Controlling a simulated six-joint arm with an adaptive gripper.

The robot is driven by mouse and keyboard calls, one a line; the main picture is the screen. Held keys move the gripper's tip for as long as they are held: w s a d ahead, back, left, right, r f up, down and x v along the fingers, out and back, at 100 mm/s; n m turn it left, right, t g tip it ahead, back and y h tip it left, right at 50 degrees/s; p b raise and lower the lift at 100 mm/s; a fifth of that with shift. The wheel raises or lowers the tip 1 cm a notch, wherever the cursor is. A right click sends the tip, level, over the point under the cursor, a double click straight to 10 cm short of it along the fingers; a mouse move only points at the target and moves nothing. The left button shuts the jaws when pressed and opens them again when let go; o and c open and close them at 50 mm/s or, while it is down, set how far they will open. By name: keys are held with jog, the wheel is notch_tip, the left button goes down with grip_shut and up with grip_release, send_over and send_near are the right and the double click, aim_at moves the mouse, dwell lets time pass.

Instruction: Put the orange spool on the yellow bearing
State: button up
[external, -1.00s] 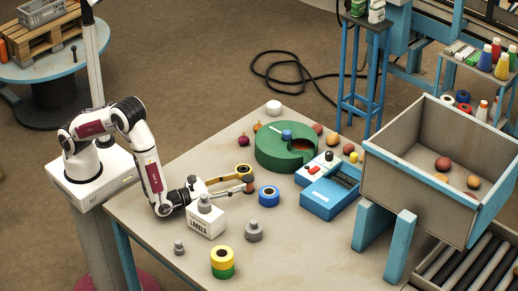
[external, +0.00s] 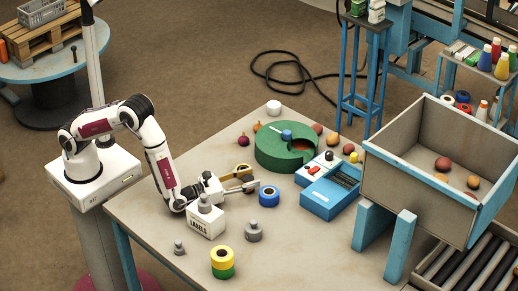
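My gripper (external: 247,182) is low over the table, left of a blue ring-like piece with a grey top (external: 269,196). Its two fingers point right and show a gap between them. A small orange-brown patch shows at the fingertips, perhaps the orange spool; I cannot tell whether it is gripped.
A white LABELS box (external: 206,222) stands under my wrist. Grey weights (external: 253,232) are nearby. A green round tray (external: 287,152), a blue device (external: 330,190) and a large tilted bin (external: 425,215) are to the right.

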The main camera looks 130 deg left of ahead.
aim_at(248, 178)
jog(key=c, duration=0.9)
jog(key=shift+r, duration=0.15)
jog(key=shift+c, duration=0.2)
jog(key=shift+r, duration=4.9)
